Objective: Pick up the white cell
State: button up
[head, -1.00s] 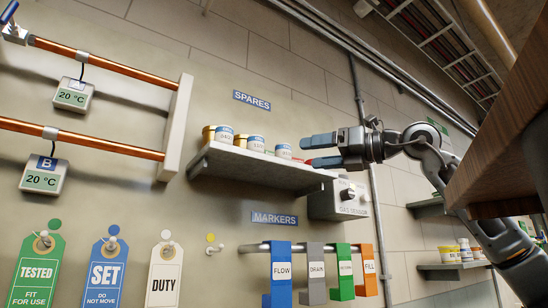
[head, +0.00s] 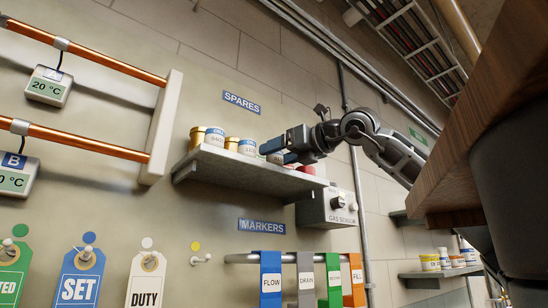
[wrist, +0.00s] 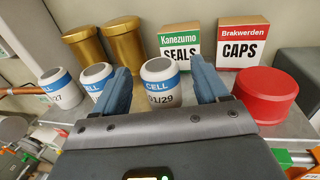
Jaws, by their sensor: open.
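Several white cells with blue CELL bands stand on the spares shelf (head: 245,168). In the wrist view one cell (wrist: 161,84), its label ending in 1/29, stands upright between my fingers. Two more cells stand to its left, the near one (wrist: 96,80) just outside my left finger and the other (wrist: 58,86) farther left. In the head view two cells (head: 216,138) (head: 247,146) show left of my gripper (head: 272,150). My gripper is open over the shelf, its fingers (wrist: 160,75) on either side of the 1/29 cell. Contact cannot be told.
Two gold cylinders (wrist: 124,44) stand behind the cells. A SEALS box (wrist: 180,50) and a CAPS box (wrist: 242,44) stand at the back. A red round tub (wrist: 268,95) is close to my right finger. A gas sensor box (head: 328,206) hangs below the shelf's right end.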

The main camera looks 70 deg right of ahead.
jog(key=shift+x, duration=0.95)
jog(key=c, duration=1.1)
